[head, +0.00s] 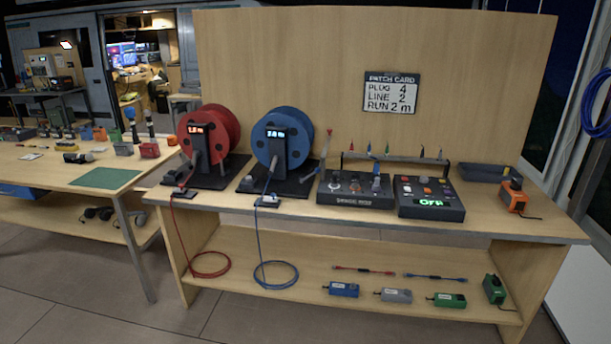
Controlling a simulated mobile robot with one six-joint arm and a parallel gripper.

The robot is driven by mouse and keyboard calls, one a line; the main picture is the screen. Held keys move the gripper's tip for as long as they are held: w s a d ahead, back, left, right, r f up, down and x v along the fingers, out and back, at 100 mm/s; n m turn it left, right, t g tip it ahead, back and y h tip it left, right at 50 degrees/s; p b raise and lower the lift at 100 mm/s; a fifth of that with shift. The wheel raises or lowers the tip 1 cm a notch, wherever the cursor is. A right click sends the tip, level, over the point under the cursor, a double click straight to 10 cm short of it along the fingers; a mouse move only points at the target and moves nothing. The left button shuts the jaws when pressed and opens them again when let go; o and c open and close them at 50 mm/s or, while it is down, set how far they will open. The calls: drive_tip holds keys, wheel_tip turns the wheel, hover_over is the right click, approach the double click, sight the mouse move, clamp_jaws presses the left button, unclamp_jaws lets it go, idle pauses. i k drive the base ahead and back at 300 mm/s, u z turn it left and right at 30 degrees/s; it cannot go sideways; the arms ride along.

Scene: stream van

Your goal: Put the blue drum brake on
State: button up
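The blue drum (296,128) stands upright on a black base plate (287,186) on the bench, left of the middle. A dark post with a small lit display (276,133) stands in front of it; the digits are too small to read surely. A light grey lever (324,150) with a red tip rises at the drum's right side, leaning slightly right. It looks like the brake lever, but whether the brake is on or off I cannot tell. A blue cable runs from the drum over the bench edge. My gripper is not in view.
A red drum (224,124) stands close on the left. Right of the lever are a black switch box (355,200), a rack of coloured-tipped plugs (395,158) and a control box (430,209). Blue cable (276,284) coils on the lower shelf. Floor in front is clear.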

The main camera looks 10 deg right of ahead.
sight(311, 175)
drive_tip(key=i, duration=0.85)
drive_tip(key=u, duration=0.2)
drive_tip(key=k, duration=0.15)
drive_tip(key=u, duration=2)
